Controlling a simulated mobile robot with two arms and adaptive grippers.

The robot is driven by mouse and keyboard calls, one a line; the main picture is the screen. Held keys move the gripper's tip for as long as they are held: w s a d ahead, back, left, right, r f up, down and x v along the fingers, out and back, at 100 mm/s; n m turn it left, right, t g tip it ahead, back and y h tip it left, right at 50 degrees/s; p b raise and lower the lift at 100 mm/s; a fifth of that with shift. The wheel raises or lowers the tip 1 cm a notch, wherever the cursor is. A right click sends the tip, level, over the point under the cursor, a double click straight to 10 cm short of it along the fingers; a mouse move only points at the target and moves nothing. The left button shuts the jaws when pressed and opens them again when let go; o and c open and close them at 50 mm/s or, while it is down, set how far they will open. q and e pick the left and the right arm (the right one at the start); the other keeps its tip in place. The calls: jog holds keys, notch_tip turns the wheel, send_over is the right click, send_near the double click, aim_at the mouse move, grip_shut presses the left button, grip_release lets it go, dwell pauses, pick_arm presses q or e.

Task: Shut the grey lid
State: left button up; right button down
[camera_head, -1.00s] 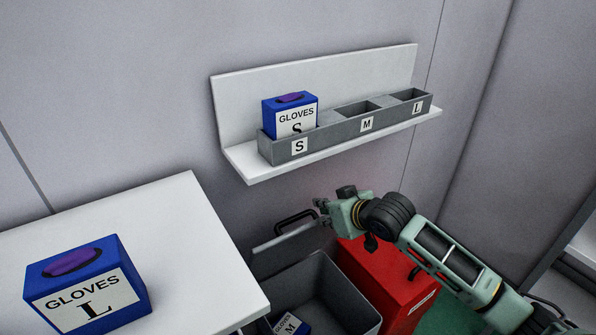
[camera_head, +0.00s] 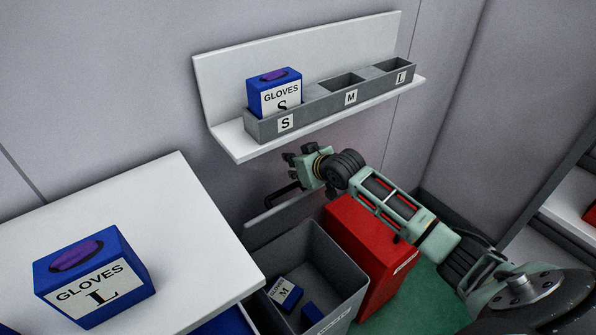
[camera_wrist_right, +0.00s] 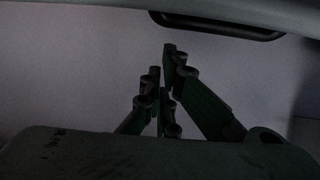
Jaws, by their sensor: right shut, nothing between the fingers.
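The grey lid (camera_head: 284,219) stands raised at the back of the open grey bin (camera_head: 345,274). Its black handle (camera_head: 284,194) is on its upper back side, towards the wall. In the right wrist view the lid's edge (camera_wrist_right: 110,8) and the handle (camera_wrist_right: 215,24) cross the top. My right gripper (camera_head: 291,160) is shut and empty, just above the handle in the head view and on the wall side of the lid. Its fingers (camera_wrist_right: 170,78) show in the wrist view with a gap to the handle; I see no contact. My left gripper is not in view.
A blue M gloves box (camera_head: 284,294) lies in the bin. A red bin (camera_head: 372,250) stands right beside it. A white table (camera_head: 175,205) with an L gloves box (camera_head: 95,275) is at left. A wall shelf (camera_head: 240,151) holding a grey organiser (camera_head: 325,103) hangs above my gripper.

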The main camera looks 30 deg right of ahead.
aim_at(299, 185)
jog(key=s, duration=0.1)
jog(key=s+f, duration=0.1)
jog(key=s, duration=0.1)
jog(key=shift+d+f+p, duration=0.25)
jog(key=shift+p, duration=0.15)
jog(key=shift+f, duration=0.1)
jog(key=shift+w, duration=0.1)
jog(key=shift+f, duration=0.15)
